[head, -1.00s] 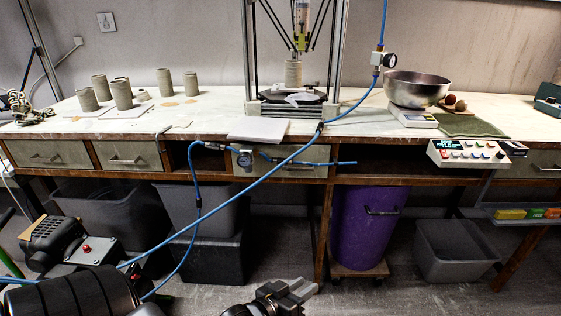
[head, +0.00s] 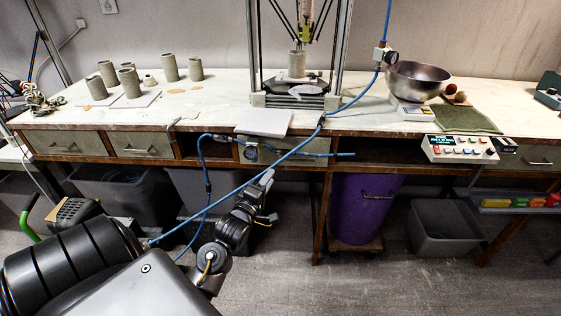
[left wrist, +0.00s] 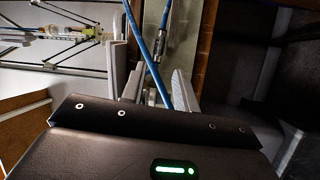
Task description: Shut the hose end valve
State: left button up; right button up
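A thin blue hose with dark and metal fittings (head: 236,141) runs along the bench's front edge, by a round gauge (head: 251,153). Its free end (head: 345,154) points right. Which fitting is the end valve, and how its handle stands, is too small to tell. My left gripper (head: 266,180) is below the bench edge and the fittings, pointing up toward them. In the left wrist view the left gripper (left wrist: 150,85) is open, with its fingers apart. A blue hose crosses the gap, and a metal fitting (left wrist: 157,46) shows beyond the fingertips. My right gripper is not in view.
A longer blue hose (head: 288,152) slants across the front of the bench, close to my left gripper. A white board (head: 263,122) overhangs the bench edge above. Grey bins and a purple bin (head: 362,208) stand below. The floor at right front is clear.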

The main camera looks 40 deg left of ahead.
aim_at(283, 158)
pick_arm(q)
jog(key=x, duration=0.9)
grip_shut()
